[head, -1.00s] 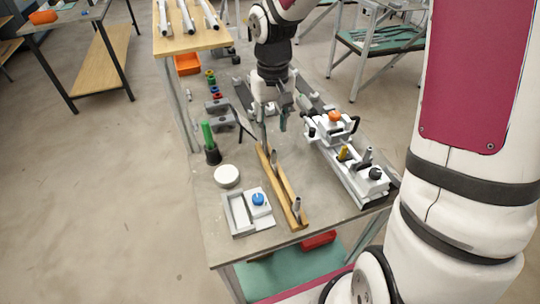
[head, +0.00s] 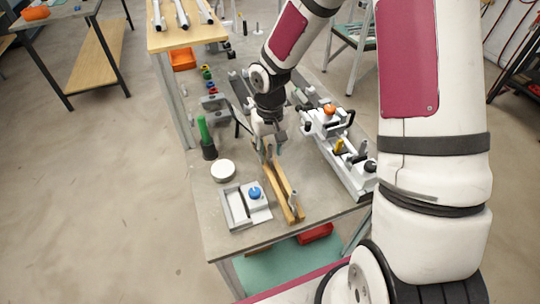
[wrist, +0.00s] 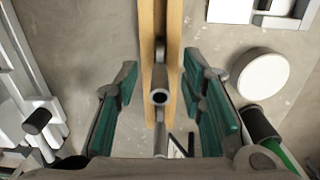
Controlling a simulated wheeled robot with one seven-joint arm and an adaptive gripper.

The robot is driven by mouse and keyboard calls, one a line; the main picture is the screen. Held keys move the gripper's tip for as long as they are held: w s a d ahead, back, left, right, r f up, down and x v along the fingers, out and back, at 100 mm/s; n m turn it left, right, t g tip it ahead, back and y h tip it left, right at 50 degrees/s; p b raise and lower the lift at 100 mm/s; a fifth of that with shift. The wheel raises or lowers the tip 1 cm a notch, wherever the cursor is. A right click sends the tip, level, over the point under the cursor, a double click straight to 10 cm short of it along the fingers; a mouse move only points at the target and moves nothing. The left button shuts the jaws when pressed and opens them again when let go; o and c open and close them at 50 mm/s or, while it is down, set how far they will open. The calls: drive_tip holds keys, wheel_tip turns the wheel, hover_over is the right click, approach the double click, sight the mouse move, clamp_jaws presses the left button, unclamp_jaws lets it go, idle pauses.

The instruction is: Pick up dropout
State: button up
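A two-rail wooden rack (head: 284,190) stands on the grey table and holds small grey metal pieces, which may be dropouts. One piece (head: 293,198) stands near the rack's front end. Another piece, with a round hollow end (wrist: 160,96), sits between the rails in the wrist view, centred between my fingers. My gripper (head: 269,147) is open over the far end of the rack. Its green-padded fingers (wrist: 166,105) are spread on either side of the rails, apart from the piece. In the head view my gripper mostly hides this piece.
A white round disc (head: 223,171) and a tray with a blue knob (head: 235,207) lie left of the rack. A green-handled tool (head: 204,131) stands in a dark holder. A white clamp fixture (head: 345,158) stands close on the right.

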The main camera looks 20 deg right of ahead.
clamp_jaws()
drive_tip(key=shift+r, duration=0.2)
